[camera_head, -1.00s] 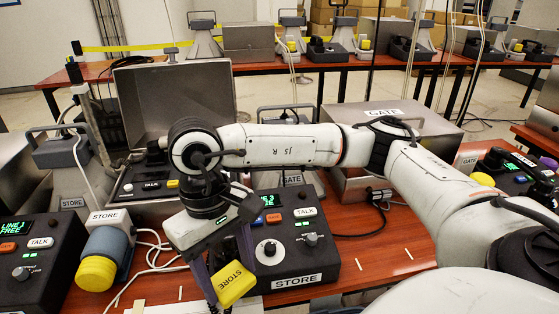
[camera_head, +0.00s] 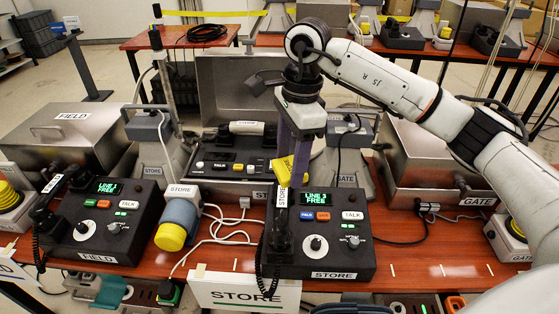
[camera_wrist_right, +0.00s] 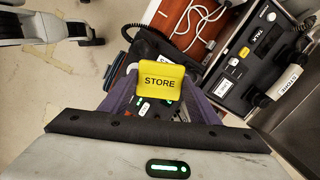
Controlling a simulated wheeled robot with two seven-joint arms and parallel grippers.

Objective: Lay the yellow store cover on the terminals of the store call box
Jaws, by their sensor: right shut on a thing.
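The yellow store cover (camera_head: 287,172), marked STORE, hangs tilted in my right gripper (camera_head: 299,150), above the back left of the black store control panel (camera_head: 365,255). In the right wrist view the cover (camera_wrist_right: 162,90) sits between the purple fingers (camera_wrist_right: 160,108), its label facing the camera. An open steel call box (camera_head: 216,84) with a handset and a black panel (camera_head: 245,168) stands behind, left of the cover; its label, partly hidden, begins with ST. I cannot make out its terminals. My left gripper is not in view.
A black handset (camera_head: 282,225) lies on the store panel's left side. A grey-blue store lamp with a yellow cap (camera_head: 172,235) and white cables stand to the left. Closed steel boxes marked FIELD (camera_head: 70,135) and GATE (camera_head: 425,160) flank the open box.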

